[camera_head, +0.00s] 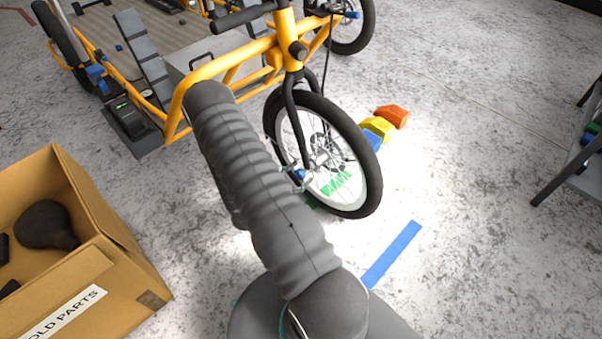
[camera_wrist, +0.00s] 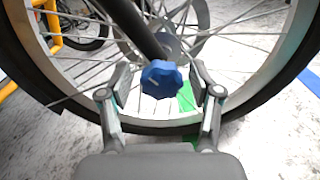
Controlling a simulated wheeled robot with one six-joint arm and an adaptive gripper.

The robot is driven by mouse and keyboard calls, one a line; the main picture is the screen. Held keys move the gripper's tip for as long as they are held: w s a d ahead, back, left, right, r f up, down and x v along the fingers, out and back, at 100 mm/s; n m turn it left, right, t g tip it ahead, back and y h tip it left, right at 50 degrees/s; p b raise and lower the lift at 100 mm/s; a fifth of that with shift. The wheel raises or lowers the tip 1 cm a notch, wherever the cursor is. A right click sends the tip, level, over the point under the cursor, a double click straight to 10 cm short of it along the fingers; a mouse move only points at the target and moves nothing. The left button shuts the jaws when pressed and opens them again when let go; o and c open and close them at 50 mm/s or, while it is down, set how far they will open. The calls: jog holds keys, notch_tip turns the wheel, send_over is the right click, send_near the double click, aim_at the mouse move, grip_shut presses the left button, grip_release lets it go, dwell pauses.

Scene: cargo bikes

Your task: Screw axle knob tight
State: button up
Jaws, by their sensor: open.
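The blue axle knob (camera_wrist: 162,79) sits at the hub of the bike's front wheel, at the lower end of the dark fork leg (camera_wrist: 135,25). In the head view the knob (camera_head: 299,175) is a small blue spot beside the wheel (camera_head: 357,142), just right of my arm. My gripper (camera_wrist: 160,92) is open in the wrist view, with one finger on each side of the knob. Gaps show between the fingers and the knob, and it is not gripped. In the head view my arm hides most of the gripper.
A cardboard box (camera_head: 125,262) labelled old parts stands at the lower left. Orange (camera_head: 393,116), yellow (camera_head: 378,127) and blue blocks lie behind the wheel. A blue floor strip (camera_head: 392,254) lies to the right. A grey stand (camera_head: 568,168) is at the right edge.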

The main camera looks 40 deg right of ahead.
jog(key=s+a, duration=0.1)
jog(key=a, duration=1.1)
jog(key=shift+r, duration=0.15)
